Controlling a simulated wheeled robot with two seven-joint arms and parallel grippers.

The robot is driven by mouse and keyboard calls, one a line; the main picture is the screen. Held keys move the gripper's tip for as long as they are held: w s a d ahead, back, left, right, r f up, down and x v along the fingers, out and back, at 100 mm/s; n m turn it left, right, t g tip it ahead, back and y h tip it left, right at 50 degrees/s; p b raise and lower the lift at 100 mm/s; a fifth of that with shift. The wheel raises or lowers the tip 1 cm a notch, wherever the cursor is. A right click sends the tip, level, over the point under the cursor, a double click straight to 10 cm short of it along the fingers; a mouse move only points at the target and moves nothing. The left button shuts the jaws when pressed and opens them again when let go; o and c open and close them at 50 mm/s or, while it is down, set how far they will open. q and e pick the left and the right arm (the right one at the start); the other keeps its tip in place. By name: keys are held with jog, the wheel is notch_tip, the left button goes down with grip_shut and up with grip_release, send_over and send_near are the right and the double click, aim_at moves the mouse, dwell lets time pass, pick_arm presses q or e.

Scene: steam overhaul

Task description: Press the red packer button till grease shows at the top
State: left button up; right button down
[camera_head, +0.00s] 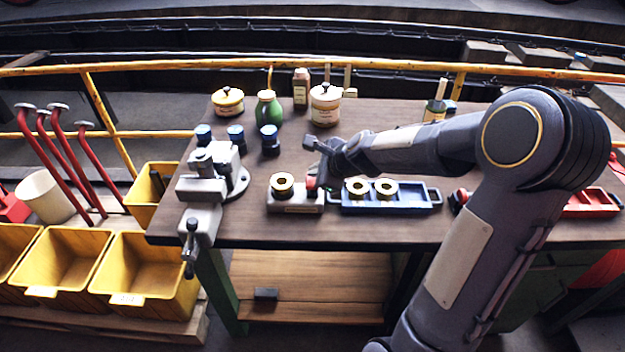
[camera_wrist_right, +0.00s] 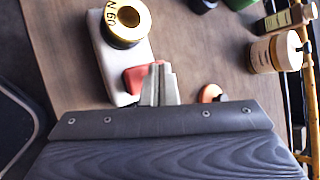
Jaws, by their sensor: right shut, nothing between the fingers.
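The grey packer (camera_head: 296,207) stands on the workbench near its front edge, with a brass-coloured ring (camera_head: 282,182) with a dark centre on top. The red button (camera_head: 311,183) is at the packer's right end. In the right wrist view the red button (camera_wrist_right: 136,77) shows beside my fingers, with the packer body (camera_wrist_right: 106,62) and the ring (camera_wrist_right: 127,22) beyond. My right gripper (camera_head: 321,182) is shut and empty, its tips at the button; they seem to touch it, but the fingers partly hide it. I cannot make out grease at the ring's top. My left gripper is out of view.
A blue tray (camera_head: 410,208) with two brass rings sits right of the packer. A grey vise (camera_head: 205,185) stands to the left. Blue-capped jars (camera_head: 270,140), a green bottle (camera_head: 267,110) and pots stand behind. Yellow bins (camera_head: 150,275) are at the lower left.

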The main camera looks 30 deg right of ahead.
jog(key=shift+f+b, duration=1)
jog(key=shift+f, duration=0.15)
dwell(0.9)
dwell(0.4)
jog(key=shift+r+p, duration=1.45)
jog(key=shift+r, duration=0.05)
jog(key=shift+r, duration=0.1)
notch_tip(320, 180, up, 5)
jog(key=p, duration=0.5)
dwell(1.9)
